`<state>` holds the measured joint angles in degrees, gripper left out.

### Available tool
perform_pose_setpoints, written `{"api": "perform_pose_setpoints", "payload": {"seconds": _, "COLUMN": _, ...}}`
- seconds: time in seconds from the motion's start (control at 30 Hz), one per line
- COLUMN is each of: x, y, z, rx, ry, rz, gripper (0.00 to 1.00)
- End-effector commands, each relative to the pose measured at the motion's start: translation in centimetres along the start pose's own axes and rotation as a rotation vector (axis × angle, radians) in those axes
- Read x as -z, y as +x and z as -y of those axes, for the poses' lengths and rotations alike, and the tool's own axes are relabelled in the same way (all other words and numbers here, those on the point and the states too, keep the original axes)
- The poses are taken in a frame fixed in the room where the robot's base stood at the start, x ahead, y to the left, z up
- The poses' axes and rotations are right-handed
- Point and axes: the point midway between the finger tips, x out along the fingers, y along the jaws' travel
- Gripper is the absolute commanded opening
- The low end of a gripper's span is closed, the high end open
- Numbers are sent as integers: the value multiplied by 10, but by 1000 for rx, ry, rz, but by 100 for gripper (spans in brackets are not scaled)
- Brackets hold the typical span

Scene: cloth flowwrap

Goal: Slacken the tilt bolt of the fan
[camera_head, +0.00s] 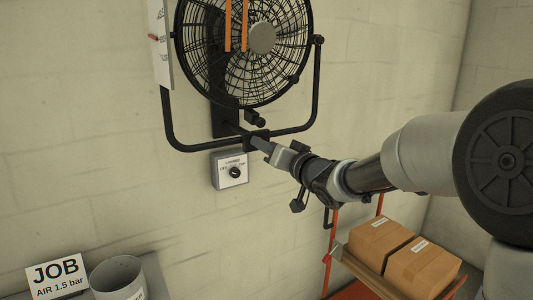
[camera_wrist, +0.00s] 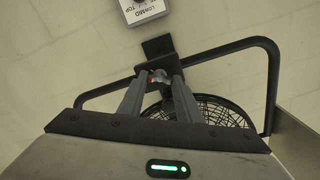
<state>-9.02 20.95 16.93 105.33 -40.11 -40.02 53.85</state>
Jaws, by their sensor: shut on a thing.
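The black caged fan (camera_head: 262,38) hangs on the wall in a U-shaped black yoke (camera_head: 166,110). In the head view my gripper (camera_head: 261,143) reaches from the right to the middle of the yoke's lower bar. In the wrist view the gripper (camera_wrist: 160,79) has its two grey fingers closed around a small metallic bolt head (camera_wrist: 159,76) with a bit of red by it. The bolt sits at the black bracket block (camera_wrist: 158,48) on the yoke bar. In the head view the fingers hide the bolt. The fan (camera_wrist: 218,110) is partly hidden behind the gripper in the wrist view.
A grey switch box (camera_head: 230,170) with a black knob is on the wall just below the bracket. A white scale plate (camera_head: 161,45) is left of the fan. A JOB sign (camera_head: 57,275) and grey bin (camera_head: 118,276) stand lower left; cartons (camera_head: 383,240) lie lower right.

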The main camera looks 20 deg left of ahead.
Motion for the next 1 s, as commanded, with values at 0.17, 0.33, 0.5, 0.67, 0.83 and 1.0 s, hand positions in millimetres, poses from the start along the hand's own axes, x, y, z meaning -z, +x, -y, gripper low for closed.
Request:
{"api": "perform_pose_setpoints", "payload": {"seconds": 0.17, "x": -2, "y": 0, "z": -2, "rx": 0, "ry": -171, "rz": -2, "gripper": 9}}
{"api": "perform_pose_setpoints", "payload": {"seconds": 0.33, "x": -2, "y": 0, "z": -2, "rx": 0, "ry": -332, "rz": -2, "gripper": 9}}
{"api": "perform_pose_setpoints", "payload": {"seconds": 0.5, "x": -2, "y": 0, "z": -1, "rx": 0, "ry": -494, "rz": -2, "gripper": 9}}
{"api": "perform_pose_setpoints", "payload": {"seconds": 0.67, "x": -3, "y": 0, "z": -2, "rx": -1, "ry": -645, "rz": -1, "gripper": 9}}
{"api": "perform_pose_setpoints", "payload": {"seconds": 0.83, "x": -2, "y": 0, "z": -1, "rx": 0, "ry": -808, "rz": -2, "gripper": 9}}
{"api": "perform_pose_setpoints", "payload": {"seconds": 1.0, "x": -3, "y": 0, "z": -1, "rx": 0, "ry": -969, "rz": -1, "gripper": 9}}
